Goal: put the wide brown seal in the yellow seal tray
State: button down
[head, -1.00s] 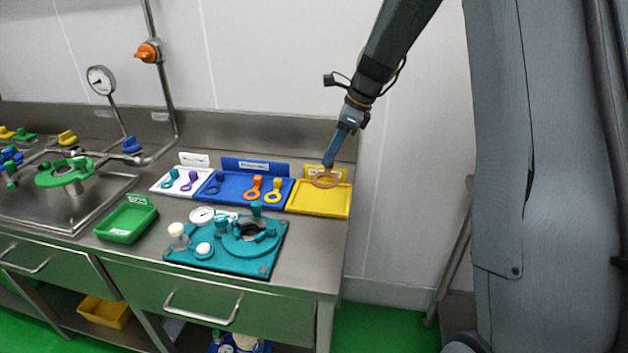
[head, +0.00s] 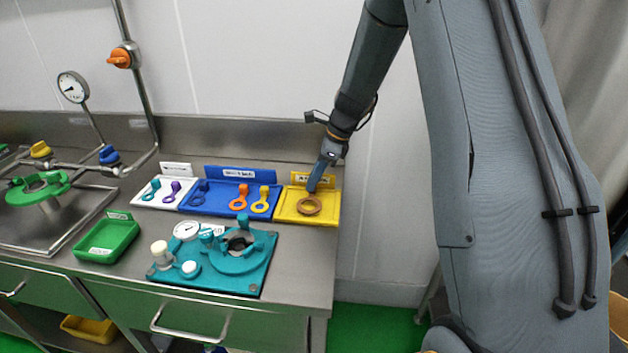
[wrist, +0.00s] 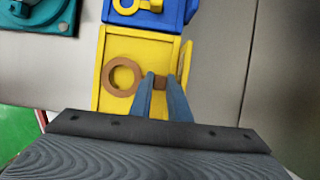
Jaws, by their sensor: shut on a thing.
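The wide brown seal (head: 309,206) is a flat ring with a small grip block. It is over the floor of the yellow seal tray (head: 290,219), within the tray's outline. In the wrist view the ring (wrist: 123,76) lies left of my fingers, inside the rim of the yellow tray (wrist: 139,46). My gripper (head: 313,188) reaches down from above and is shut on the seal's block; in the wrist view the fingertips (wrist: 160,80) pinch it. I cannot tell for certain whether the ring touches the tray floor.
A blue tray (head: 222,208) with several coloured tools stands left of the yellow tray, with a white tray (head: 147,203) beyond. A teal fixture (head: 258,272) and a green tray (head: 85,252) stand nearer the front. The bench's right edge is close to the yellow tray.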

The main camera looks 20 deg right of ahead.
jog(key=shift+f, duration=0.4)
jog(key=shift+f, duration=0.15)
jog(key=c, duration=1.7)
grip_release()
jog(key=shift+o, duration=0.2)
jog(key=b+v, duration=0.3)
jog(key=v, duration=0.9)
jog(key=s+a+f+n+h, duration=0.1)
jog(key=s+f+n, duration=0.1)
jog(key=s+n, duration=0.5)
jog(key=s+a+f+n+h, duration=0.1)
jog(key=s+f+n, duration=0.2)
jog(key=s+n, duration=0.5)
jog(key=s+a+f+n+h, duration=0.2)
jog(key=s+n, duration=0.5)
jog(key=s, duration=0.5)
jog(key=shift+s+f+n+g, duration=0.25)
jog(key=shift+f+n+g, duration=0.05)
jog(key=shift+f+g, duration=0.1)
